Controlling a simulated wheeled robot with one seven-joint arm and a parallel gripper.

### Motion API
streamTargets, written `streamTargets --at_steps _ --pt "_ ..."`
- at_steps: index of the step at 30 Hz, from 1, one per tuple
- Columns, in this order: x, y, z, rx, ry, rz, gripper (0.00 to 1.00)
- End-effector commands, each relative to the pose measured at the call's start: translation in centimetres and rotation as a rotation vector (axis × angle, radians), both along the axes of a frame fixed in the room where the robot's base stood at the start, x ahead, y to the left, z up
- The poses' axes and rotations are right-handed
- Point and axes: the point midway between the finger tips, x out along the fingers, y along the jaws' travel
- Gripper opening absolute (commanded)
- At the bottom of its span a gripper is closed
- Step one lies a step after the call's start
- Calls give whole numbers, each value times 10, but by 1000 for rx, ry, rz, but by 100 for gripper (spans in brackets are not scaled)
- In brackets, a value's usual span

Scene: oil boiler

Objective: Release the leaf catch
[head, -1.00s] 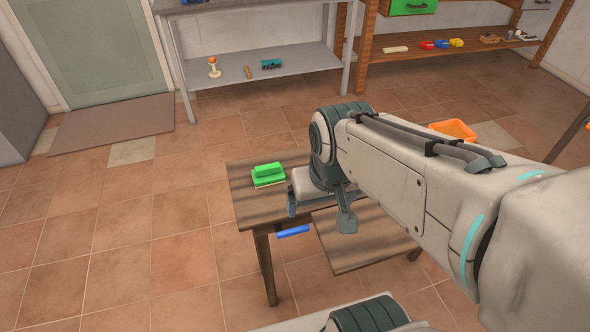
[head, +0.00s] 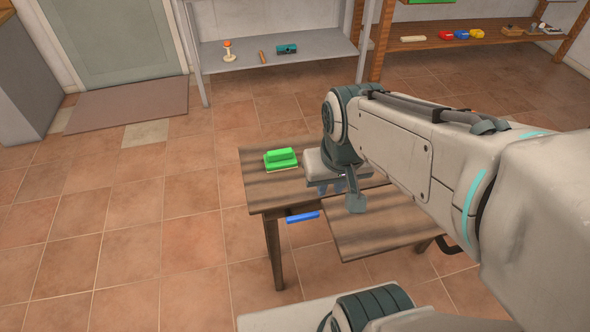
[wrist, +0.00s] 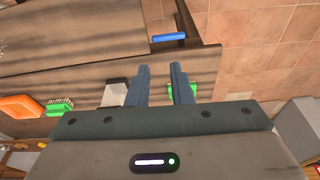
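The wooden table (head: 262,188) has a lower wooden panel at its right (head: 385,228), which looks like the leaf. A blue bar (head: 303,217) sticks out at the table's front edge beside this panel; it may be the catch. The bar also shows in the wrist view (wrist: 168,37), ahead of my fingertips and apart from them. My gripper (head: 330,188) is over the tabletop, behind and right of the bar in the head view. In the wrist view, its two fingers (wrist: 159,70) are apart with nothing between them. My arm hides part of the table.
A green brush-like block (head: 281,160) lies on the tabletop, left of my gripper. In the wrist view are a pale block (wrist: 114,93), another green object (wrist: 60,107) and an orange container (wrist: 18,107). Shelves (head: 270,60) stand at the back.

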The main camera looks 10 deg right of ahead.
Motion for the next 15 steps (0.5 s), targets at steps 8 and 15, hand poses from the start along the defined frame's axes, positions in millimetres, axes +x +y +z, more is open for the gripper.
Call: streamTargets --at_steps 8,15 --pt "44 2 -28 2 82 16 0" --pt "82 3 -63 0 150 33 0"
